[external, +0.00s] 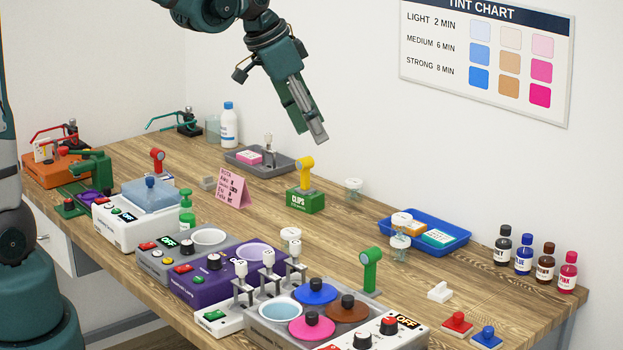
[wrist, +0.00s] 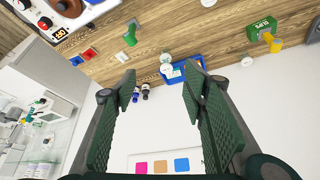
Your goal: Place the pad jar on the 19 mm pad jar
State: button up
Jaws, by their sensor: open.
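Several small clear jars with pale tops stand on the table; no size marking is readable, so I cannot tell which is the 19 mm pad jar. One jar (external: 353,187) stands right of the green clips box, also in the wrist view (wrist: 247,61). Another jar (external: 290,236) stands behind the purple unit, and a white round top (wrist: 208,2) shows at the wrist view's upper edge.
The blue tray (external: 455,246) holds a teal packet. The clips box (external: 305,200) with its yellow post, a green post (external: 371,270), a white block (external: 440,291) and dye bottles (external: 523,254) stand around. Machines fill the front left.

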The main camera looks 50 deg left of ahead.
jog(key=s+a+n+t+y, duration=0.1)
jog(key=s+a+n, duration=0.1)
jog(key=s, duration=1.1)
jog(key=s+a+n+t, duration=0.1)
jog(key=s+a+n, duration=0.1)
jog(key=s, duration=1.2)
jog(key=shift+r+n+y, duration=0.35)
jog(key=shift+n+y, duration=0.05)
jog(key=shift+n, duration=0.1)
jog(key=shift+s+f, duration=0.1)
notch_tip(320, 180, down, 9)
jog(key=b, duration=0.9)
jog(key=shift+f, duration=0.2)
